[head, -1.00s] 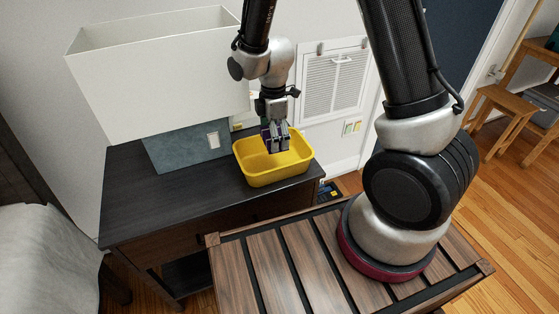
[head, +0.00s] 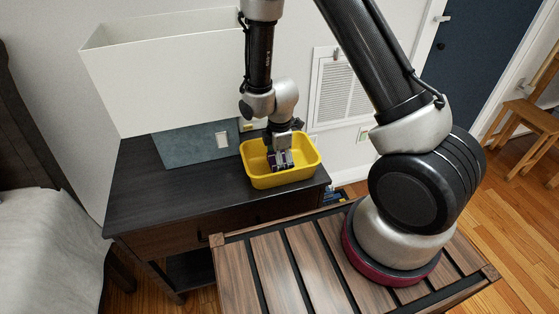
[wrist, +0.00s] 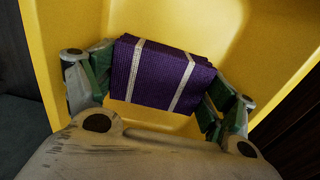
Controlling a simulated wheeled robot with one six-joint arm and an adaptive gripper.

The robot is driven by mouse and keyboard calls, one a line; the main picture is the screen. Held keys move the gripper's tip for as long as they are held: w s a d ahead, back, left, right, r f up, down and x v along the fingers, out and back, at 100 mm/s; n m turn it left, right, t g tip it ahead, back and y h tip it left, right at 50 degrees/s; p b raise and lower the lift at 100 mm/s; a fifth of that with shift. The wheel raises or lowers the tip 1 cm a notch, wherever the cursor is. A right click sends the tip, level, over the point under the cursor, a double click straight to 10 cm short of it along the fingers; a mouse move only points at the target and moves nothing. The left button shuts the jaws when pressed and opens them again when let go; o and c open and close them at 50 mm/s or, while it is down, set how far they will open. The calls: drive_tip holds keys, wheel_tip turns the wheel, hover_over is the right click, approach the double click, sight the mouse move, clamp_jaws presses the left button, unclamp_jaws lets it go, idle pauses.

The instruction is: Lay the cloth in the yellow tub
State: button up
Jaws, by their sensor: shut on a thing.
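The cloth (wrist: 160,75) is a folded purple piece with pale stripes, held between the two fingers of my gripper (wrist: 157,92) in the wrist view. In the head view my gripper (head: 281,160) points down inside the yellow tub (head: 286,180), with the cloth mostly hidden by the fingers. The tub stands on the right part of the dark nightstand. In the wrist view the tub's yellow walls (wrist: 265,30) surround the cloth. I cannot tell whether the cloth touches the tub's floor.
A lamp with a large white shade (head: 165,80) and blue-grey base (head: 190,147) stands left of the tub on the dark nightstand (head: 150,195). A bed (head: 45,220) is at the left. The nightstand's front left top is clear.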

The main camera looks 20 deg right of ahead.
drive_tip(key=shift+f, duration=0.15)
drive_tip(key=o, duration=0.8)
drive_tip(key=s+d+r+m+t, duration=0.1)
drive_tip(key=d+r+m, duration=0.15)
drive_tip(key=r, duration=0.85)
drive_tip(key=s+d+r+m, duration=0.1)
drive_tip(key=d+r+m, duration=0.15)
drive_tip(key=r, duration=0.95)
drive_tip(key=s+d+r+m+t, duration=0.1)
drive_tip(key=s+d+r+m, duration=0.4)
drive_tip(key=s+r+m, duration=0.1)
drive_tip(key=s+d+r+m+t, duration=0.2)
drive_tip(key=s+d+r+m, duration=0.4)
drive_tip(key=s+r, duration=0.3)
drive_tip(key=shift+s+d+r+m, duration=0.25)
drive_tip(key=shift+s+m, duration=0.25)
drive_tip(key=shift+s, duration=0.75)
